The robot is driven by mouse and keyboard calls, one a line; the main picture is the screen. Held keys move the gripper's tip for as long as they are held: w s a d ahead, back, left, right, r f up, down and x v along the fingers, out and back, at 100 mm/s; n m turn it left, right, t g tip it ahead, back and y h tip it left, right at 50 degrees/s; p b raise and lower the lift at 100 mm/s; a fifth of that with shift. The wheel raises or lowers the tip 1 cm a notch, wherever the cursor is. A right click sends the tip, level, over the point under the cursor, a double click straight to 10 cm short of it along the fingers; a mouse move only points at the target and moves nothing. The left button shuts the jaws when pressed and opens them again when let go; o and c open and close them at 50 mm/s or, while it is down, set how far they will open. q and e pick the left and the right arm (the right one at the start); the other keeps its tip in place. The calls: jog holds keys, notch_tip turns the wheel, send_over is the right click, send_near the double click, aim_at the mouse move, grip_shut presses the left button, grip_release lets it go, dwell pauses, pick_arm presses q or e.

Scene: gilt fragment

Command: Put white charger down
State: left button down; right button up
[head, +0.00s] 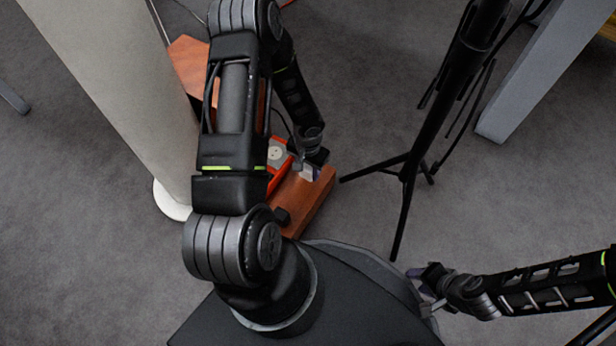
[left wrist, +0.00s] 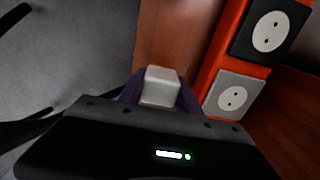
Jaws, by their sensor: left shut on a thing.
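The white charger (left wrist: 161,86) is a small pale block between the fingers of my left gripper (left wrist: 160,95), which is shut on it. In the head view my left gripper (head: 310,170) is over the wooden board (head: 310,200), with a bit of the charger (head: 307,174) showing. I cannot tell whether the charger touches the wood. My right gripper (head: 428,290) is at the lower right, away from the board; its fingers are too small to read.
An orange strip (left wrist: 228,60) with round sockets, one on a black plate (left wrist: 269,32) and one on a grey plate (left wrist: 232,97), lies beside the charger on the wood. A black tripod stand (head: 408,170) stands right of the board. A pale column (head: 130,90) stands left. Grey carpet surrounds them.

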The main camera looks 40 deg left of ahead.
aim_at(308, 183)
pick_arm(q)
notch_tip(308, 183, down, 4)
jog(key=shift+r+b, duration=0.1)
jog(key=shift+b, duration=0.8)
jog(key=shift+r, duration=0.1)
jog(key=shift+f+b, duration=0.65)
jog(key=c, duration=0.8)
grip_release()
jog(key=shift+c, duration=0.2)
jog(key=shift+r, duration=0.1)
